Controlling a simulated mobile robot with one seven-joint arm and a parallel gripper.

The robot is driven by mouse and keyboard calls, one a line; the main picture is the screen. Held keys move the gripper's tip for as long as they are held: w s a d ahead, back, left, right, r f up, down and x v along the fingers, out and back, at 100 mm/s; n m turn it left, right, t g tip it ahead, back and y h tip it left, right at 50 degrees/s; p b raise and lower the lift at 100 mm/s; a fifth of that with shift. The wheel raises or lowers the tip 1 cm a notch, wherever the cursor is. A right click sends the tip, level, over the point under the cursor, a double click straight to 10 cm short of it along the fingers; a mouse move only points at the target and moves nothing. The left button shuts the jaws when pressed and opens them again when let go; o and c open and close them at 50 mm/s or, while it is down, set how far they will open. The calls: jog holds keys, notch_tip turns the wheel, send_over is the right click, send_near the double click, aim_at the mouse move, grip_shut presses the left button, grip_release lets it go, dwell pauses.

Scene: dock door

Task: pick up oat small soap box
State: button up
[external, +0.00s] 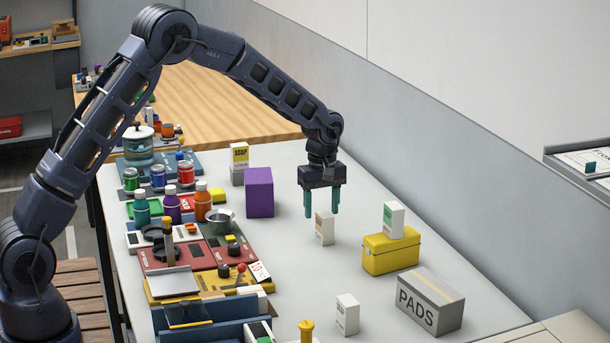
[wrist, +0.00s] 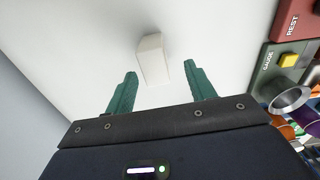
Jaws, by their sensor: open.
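A small white box with a tan, oat-coloured label (external: 324,229) stands upright on the grey table, below my gripper (external: 322,214). My gripper points down and is open, with its two teal fingers apart and nothing held. In the wrist view a plain pale box (wrist: 152,62) lies between and just beyond the fingertips (wrist: 146,69); its label is hidden there.
A white box with a green label (external: 393,220) stands on a yellow case (external: 391,252). Another white box (external: 347,314) stands in front, by the PADS carton (external: 430,302). A purple block (external: 259,192) and a yellow-labelled box (external: 239,163) stand behind left. Bottles and devices crowd the left side.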

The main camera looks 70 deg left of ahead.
aim_at(325, 227)
jog(key=shift+w+d+f, duration=0.15)
jog(key=shift+w+f, duration=0.05)
jog(key=shift+f, duration=1.25)
jog(key=shift+w+d+f, duration=0.1)
jog(key=shift+w+f, duration=0.05)
jog(key=shift+f, duration=1.3)
jog(key=shift+c, duration=0.2)
jog(key=c, duration=1.1)
